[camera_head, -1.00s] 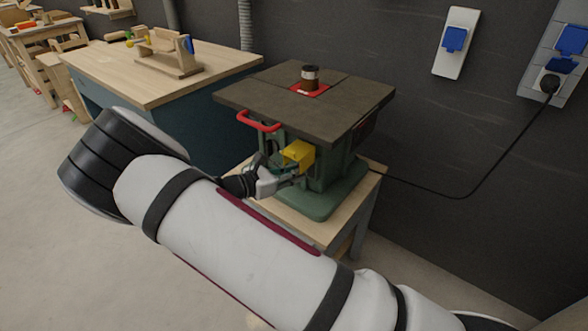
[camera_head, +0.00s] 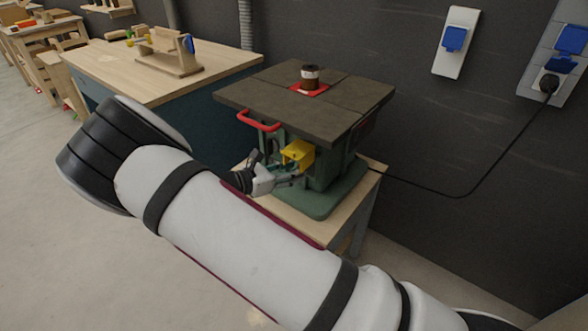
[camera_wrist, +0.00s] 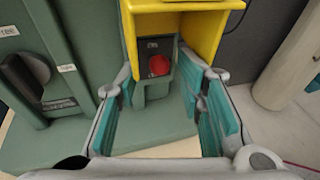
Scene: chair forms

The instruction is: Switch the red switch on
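The red switch (camera_wrist: 158,65) is a round red button on a dark panel (camera_wrist: 152,46) in the wrist view. A yellow cover (camera_wrist: 205,28) stands open around and above it, so the button is exposed. In the head view the yellow cover (camera_head: 298,153) is on the front of the green machine (camera_head: 322,198); the red button cannot be made out there. My gripper (camera_wrist: 163,85) is open, its teal-padded fingers apart to the left and right of the button, with nothing between them. In the head view my gripper (camera_head: 292,178) is just below the yellow cover.
The machine stands on a small wooden table (camera_head: 362,205) against the dark wall. A red handle (camera_head: 258,121) sticks out left of the cover. A black knob (camera_wrist: 28,75) is on the machine's left side in the wrist view. A black cable (camera_head: 440,194) runs to wall sockets.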

